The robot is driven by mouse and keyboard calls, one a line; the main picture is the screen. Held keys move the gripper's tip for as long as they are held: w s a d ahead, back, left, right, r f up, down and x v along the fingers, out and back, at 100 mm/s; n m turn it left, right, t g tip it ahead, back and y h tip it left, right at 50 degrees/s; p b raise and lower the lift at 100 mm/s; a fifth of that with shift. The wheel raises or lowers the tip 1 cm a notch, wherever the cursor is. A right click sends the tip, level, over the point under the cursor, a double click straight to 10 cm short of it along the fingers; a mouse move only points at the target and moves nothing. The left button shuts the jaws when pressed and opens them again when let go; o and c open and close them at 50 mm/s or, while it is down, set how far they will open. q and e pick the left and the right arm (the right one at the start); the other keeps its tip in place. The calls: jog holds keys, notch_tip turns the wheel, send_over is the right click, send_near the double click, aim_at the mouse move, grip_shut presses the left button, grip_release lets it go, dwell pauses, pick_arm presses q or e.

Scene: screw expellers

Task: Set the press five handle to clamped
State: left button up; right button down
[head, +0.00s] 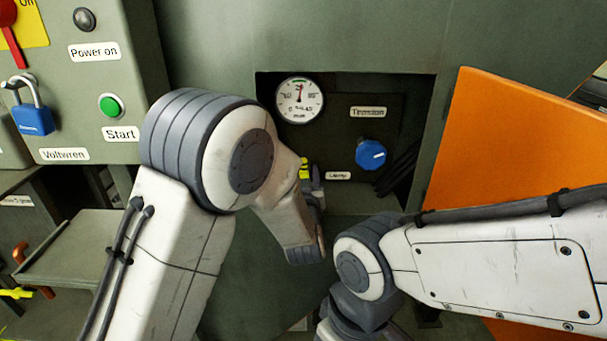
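A recessed panel (345,150) in the green-grey machine holds a round gauge (299,100), a blue knob (371,154) under a label that seems to read "Tension", and a small label (338,175) that seems to read "Clamp". A small yellow part (304,168) beside that label may be the clamp handle; most of it is hidden behind my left wrist. My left gripper (316,187) is at the yellow part, mostly hidden by its own wrist, so its fingers cannot be made out. My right arm comes in from the right, and its gripper cannot be seen.
An orange panel (510,150) stands right of the recess. Dark cables (401,172) hang in the recess's right side. At left, a control box carries a green Start button (110,106), a blue padlock (33,119) and a red lever (13,35). A grey tray (75,250) lies below it.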

pick_arm(q)
jog(key=shift+o, duration=0.2)
jog(key=shift+a, duration=0.1)
jog(key=s, duration=1)
jog(key=shift+s+b, duration=0.25)
jog(key=shift+b, duration=0.1)
jog(key=shift+c, duration=0.9)
jog(key=w+m+h+b, duration=0.1)
jog(key=w+b, duration=0.1)
jog(key=w, duration=0.1)
jog(key=w+r+m+h+b, duration=0.1)
jog(key=w+m+h+b, duration=0.1)
jog(key=w+b, duration=0.1)
jog(key=w+r+m+h+b, duration=0.1)
jog(key=w+b, duration=0.2)
jog(key=w, duration=0.1)
jog(key=shift+r+m+g+h, duration=0.2)
jog(key=shift+m+g+h, duration=0.1)
